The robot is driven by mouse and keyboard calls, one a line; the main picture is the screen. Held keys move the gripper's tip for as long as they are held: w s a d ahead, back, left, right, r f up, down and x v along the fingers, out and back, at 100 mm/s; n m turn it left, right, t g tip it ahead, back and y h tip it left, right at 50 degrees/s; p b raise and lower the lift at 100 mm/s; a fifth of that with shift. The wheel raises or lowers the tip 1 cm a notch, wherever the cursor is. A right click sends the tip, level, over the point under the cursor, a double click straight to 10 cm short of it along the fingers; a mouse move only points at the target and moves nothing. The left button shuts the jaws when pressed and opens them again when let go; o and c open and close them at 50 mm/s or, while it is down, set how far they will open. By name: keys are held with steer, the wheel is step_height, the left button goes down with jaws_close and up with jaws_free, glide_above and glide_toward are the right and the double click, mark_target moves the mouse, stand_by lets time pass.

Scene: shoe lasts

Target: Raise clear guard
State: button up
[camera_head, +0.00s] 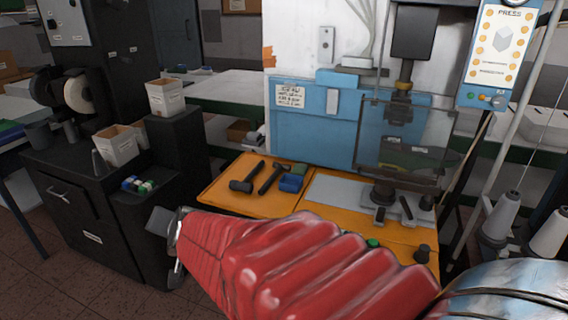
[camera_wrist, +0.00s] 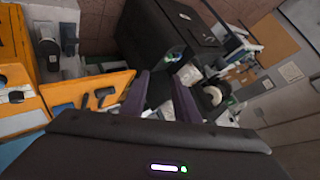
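The clear guard (camera_head: 405,130) is a see-through smoky panel in front of the press at the right in the head view. It hangs down around the ram, with its lower edge above the orange press table (camera_head: 320,198). I cannot make out the guard in the wrist view. My gripper (camera_wrist: 161,78) shows two dark fingers standing apart in the wrist view, with nothing between them. In the head view my red-sleeved arm crosses the lower middle, and the gripper end is at its left, well away from the guard. The sleeve hides most of the gripper there.
Two black hammers (camera_head: 247,176) and a blue block (camera_head: 292,181) lie on the orange table. A black cabinet (camera_head: 95,235) with white bins (camera_head: 165,97) stands at the left. A press control panel (camera_head: 500,55) hangs right of the guard. Thread cones (camera_head: 500,215) stand at the far right.

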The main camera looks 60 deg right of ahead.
steer(key=d+f+m+h, duration=0.1)
steer(key=d+m+h, duration=0.4)
steer(key=d, duration=0.6)
steer(key=m+g+h, duration=1.1)
steer(key=m+g, duration=0.3)
steer(key=m, duration=0.7)
glide_toward(376, 177)
steer(key=a, duration=0.3)
steer(key=shift+w+a+f, duration=0.1)
steer(key=shift+w+f, duration=0.15)
steer(key=shift+f, duration=0.25)
steer(key=x, duration=1.3)
steer(key=shift+d, duration=0.4)
steer(key=shift+c, duration=0.3)
jaws_close()
